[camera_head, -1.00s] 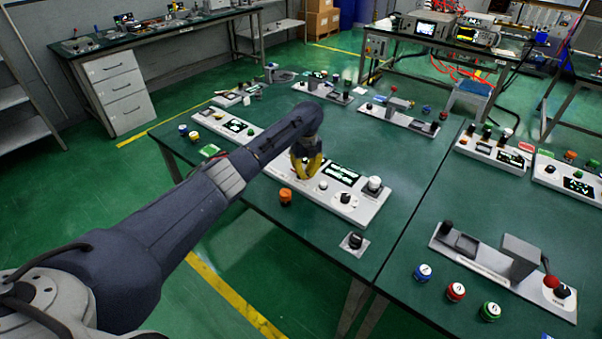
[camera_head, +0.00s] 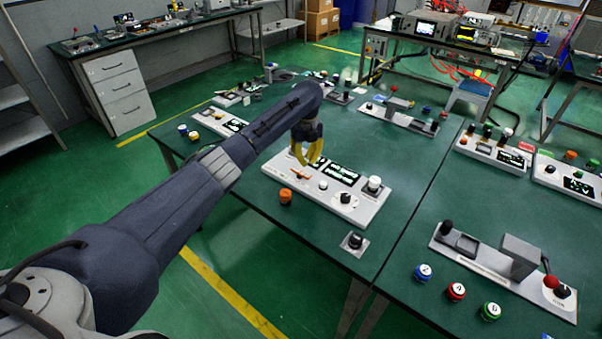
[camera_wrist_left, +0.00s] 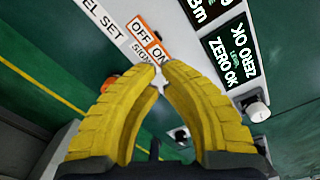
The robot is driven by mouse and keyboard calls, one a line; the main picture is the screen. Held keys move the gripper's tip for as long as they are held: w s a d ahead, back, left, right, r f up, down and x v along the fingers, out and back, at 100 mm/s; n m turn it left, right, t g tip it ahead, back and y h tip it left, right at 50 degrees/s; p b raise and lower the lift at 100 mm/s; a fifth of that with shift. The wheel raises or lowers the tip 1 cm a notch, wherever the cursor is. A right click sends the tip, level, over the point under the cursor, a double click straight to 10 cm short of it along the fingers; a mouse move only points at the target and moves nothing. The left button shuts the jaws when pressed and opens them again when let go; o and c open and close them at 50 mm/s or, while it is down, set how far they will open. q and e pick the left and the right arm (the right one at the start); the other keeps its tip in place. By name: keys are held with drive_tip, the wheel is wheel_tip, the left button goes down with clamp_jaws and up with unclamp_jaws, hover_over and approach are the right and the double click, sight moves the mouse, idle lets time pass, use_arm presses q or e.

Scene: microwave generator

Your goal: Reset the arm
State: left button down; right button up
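My left gripper (camera_head: 310,160) has yellow fingers and hangs above the back left part of a white console (camera_head: 335,205) on the green table. In the left wrist view its fingertips (camera_wrist_left: 158,72) come together, with nothing clearly held. An orange switch part (camera_head: 301,174) lies on the console just below the fingers. Close up, an orange-framed OFF/ON label (camera_wrist_left: 148,42) shows beyond the tips. The console's display (camera_head: 337,172) reads ZERO OK in the wrist view (camera_wrist_left: 232,58). My right gripper is not in view.
An orange knob (camera_head: 285,196) stands in front of the console, and a black knob on a plate (camera_head: 355,241) near the table edge. Other consoles stand behind and to the right. Blue, red and green buttons (camera_head: 456,291) sit at the right front.

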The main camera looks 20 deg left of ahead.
use_arm(q)
drive_tip(key=shift+r, duration=0.35)
idle(0.3)
